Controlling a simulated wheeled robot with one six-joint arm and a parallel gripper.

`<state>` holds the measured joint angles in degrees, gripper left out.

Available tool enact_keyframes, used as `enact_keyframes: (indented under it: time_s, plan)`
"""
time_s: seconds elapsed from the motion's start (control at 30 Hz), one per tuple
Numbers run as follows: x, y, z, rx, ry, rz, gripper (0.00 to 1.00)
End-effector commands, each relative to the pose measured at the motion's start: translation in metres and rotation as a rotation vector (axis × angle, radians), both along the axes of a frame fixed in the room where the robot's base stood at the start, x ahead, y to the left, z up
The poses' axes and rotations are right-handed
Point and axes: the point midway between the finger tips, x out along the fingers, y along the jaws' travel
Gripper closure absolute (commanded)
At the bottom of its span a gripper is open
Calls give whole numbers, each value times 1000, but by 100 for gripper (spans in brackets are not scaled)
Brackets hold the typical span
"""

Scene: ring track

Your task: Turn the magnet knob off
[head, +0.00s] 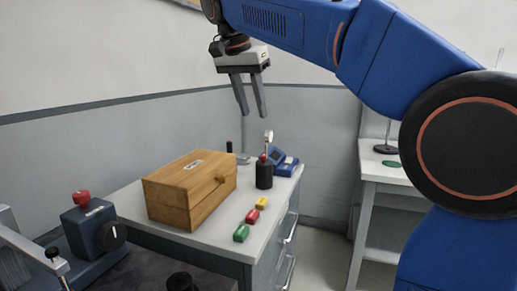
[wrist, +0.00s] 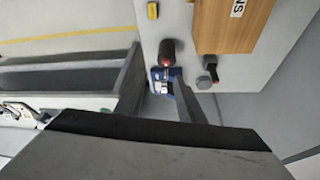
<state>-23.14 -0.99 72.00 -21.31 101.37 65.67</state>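A dark knob with a white pointer mark (head: 112,236) sits on the front of a dark blue box (head: 88,228) at the lower left of the head view. A red knob (head: 82,197) tops that box. I cannot tell from a label which one is the magnet knob. My gripper (head: 253,114) hangs high above the back of the bench, far from the blue box. Its two fingers point down, apart, with nothing between them. The wrist view looks down on the bench and does not show the blue box.
A wooden box (head: 188,190) stands on the grey bench between my gripper and the blue box. A black cylinder (head: 264,176), a blue meter (head: 284,162) and red (head: 252,216), yellow (head: 262,203) and green (head: 241,232) blocks are right of it. A white table (head: 385,172) stands farther right.

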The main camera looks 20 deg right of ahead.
Motion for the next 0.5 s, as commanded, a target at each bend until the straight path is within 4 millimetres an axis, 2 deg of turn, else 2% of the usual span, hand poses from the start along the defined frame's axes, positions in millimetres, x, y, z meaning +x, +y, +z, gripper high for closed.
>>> enact_keyframes:
  time_s: [0.13,0.27,0.5]
  plan:
    - [9,12,11,-1,-11,-49,65]
    - [12,13,10,-3,-13,-62,65]
    - [18,3,-17,-3,-13,-64,65]
